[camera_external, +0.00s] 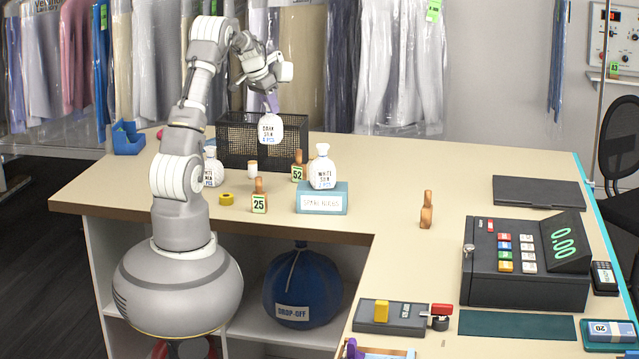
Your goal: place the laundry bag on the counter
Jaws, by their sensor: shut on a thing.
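The fingertips are small and partly merge with the bag's neck.

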